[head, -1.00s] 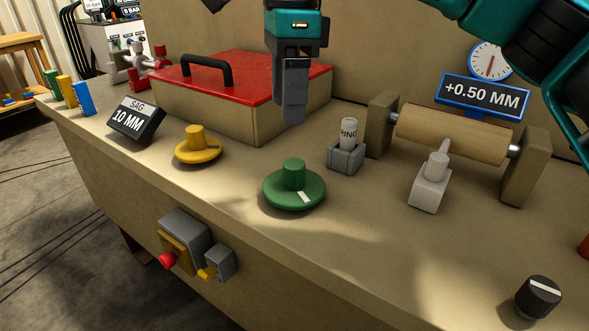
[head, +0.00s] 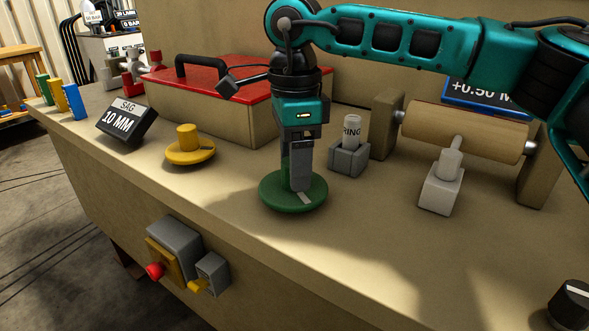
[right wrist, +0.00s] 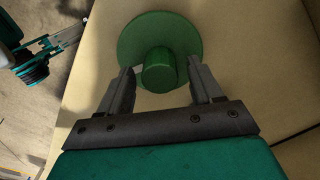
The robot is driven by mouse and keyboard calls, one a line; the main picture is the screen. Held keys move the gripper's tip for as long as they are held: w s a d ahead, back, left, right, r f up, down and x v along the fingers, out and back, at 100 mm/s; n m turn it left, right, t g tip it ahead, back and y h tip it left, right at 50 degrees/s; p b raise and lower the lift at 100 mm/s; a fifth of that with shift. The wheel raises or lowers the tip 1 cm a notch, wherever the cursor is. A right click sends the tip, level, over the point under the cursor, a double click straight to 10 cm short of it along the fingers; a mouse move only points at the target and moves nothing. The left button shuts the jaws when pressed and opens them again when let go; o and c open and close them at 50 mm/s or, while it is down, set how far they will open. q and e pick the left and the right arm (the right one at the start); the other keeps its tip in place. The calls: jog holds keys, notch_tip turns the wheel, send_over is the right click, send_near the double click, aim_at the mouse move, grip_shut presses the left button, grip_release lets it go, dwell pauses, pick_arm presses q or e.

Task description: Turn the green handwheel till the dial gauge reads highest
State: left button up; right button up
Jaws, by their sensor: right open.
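The green handwheel (head: 280,205) lies flat on the bench, a round disc with an upright hub and a white mark on its rim. My right gripper (head: 298,185) points down over it, open. In the right wrist view the handwheel (right wrist: 128,42) is ahead and its hub (right wrist: 158,72) stands between the spread fingers (right wrist: 162,88), with gaps on both sides. The dial gauge is hidden behind my right arm.
A yellow handwheel (head: 188,150) and a "SAG 10 MM" display (head: 126,122) are to the left. A red-lidded box (head: 215,85) stands behind. A grey holder (head: 349,159) with a "RING" cylinder and a roller (head: 465,130) are to the right.

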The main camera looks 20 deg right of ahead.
jog(key=shift+f, duration=0.45)
jog(key=c, duration=1)
jog(key=shift+c, duration=0.2)
jog(key=shift+m, duration=0.6)
jog(key=shift+m, duration=2.3)
